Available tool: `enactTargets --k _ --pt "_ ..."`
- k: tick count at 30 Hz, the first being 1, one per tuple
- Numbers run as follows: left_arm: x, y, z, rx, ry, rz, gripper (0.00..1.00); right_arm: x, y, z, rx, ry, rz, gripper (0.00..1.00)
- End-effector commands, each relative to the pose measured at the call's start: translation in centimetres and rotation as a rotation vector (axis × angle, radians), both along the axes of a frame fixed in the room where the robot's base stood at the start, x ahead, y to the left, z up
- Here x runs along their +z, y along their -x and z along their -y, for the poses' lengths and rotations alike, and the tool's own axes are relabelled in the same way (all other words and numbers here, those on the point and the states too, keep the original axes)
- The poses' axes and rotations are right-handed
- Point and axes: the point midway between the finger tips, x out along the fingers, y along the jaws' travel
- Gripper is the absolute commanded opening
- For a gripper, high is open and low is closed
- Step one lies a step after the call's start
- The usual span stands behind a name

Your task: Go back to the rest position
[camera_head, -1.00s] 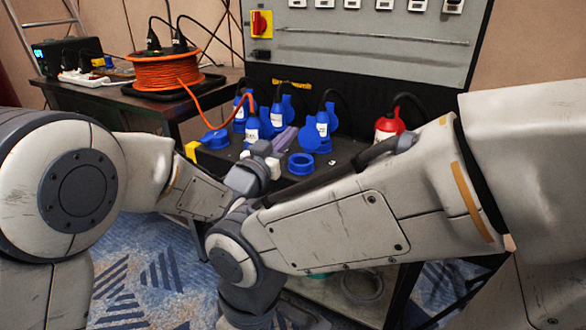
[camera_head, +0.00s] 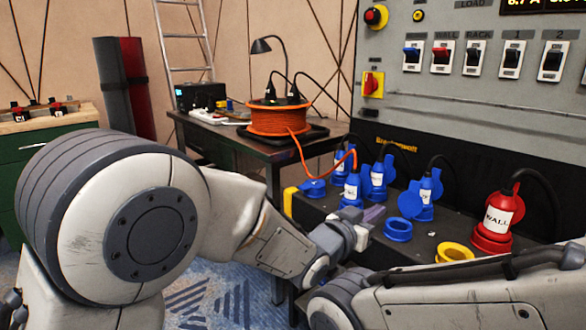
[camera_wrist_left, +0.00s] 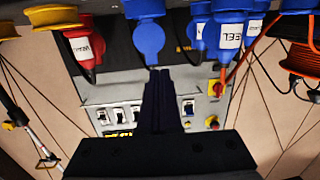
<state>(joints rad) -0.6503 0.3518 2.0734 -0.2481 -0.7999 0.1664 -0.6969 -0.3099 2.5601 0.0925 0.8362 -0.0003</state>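My left gripper (camera_head: 372,216) is above the dark ledge, close to the blue plugs and left of an open blue socket ring (camera_head: 398,229). In the left wrist view its two dark fingers (camera_wrist_left: 158,75) lie together, with nothing visible between them. That view looks upside down. A blue round cap (camera_wrist_left: 148,40) shows just beyond the fingertips; I cannot tell whether they touch it. My right arm crosses the bottom right of the head view; its gripper is out of view.
Several blue plugs (camera_head: 377,177), a red plug labelled WALL (camera_head: 497,218) and a yellow ring (camera_head: 454,252) stand on the ledge (camera_head: 340,207) below the switch panel (camera_head: 440,95). An orange cable reel (camera_head: 278,120) sits on a table behind. A green cabinet (camera_head: 30,150) is at left.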

Motion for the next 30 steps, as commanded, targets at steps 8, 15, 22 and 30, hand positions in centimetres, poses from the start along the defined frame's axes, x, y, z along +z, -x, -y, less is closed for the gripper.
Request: enactTargets --k 8,15,22,30 --pt "-6.3 8.0 -9.5 0.138 -0.411 -0.434 0.00 1.2 0.0 0.0 0.000 0.000 0.000 0.50" --pt "-10.5 19.6 -18.4 0.151 -0.712 -0.814 0.00 1.9 0.0 0.0 0.000 0.000 0.000 0.50" --pt "-11.5 29.6 -24.5 0.103 -0.911 -1.091 0.00 2.4 0.0 0.0 0.000 0.000 0.000 0.50" --pt "-4.2 30.3 -24.9 0.099 -0.929 -1.115 0.00 9.8 0.0 0.0 0.000 -0.001 0.001 0.50"
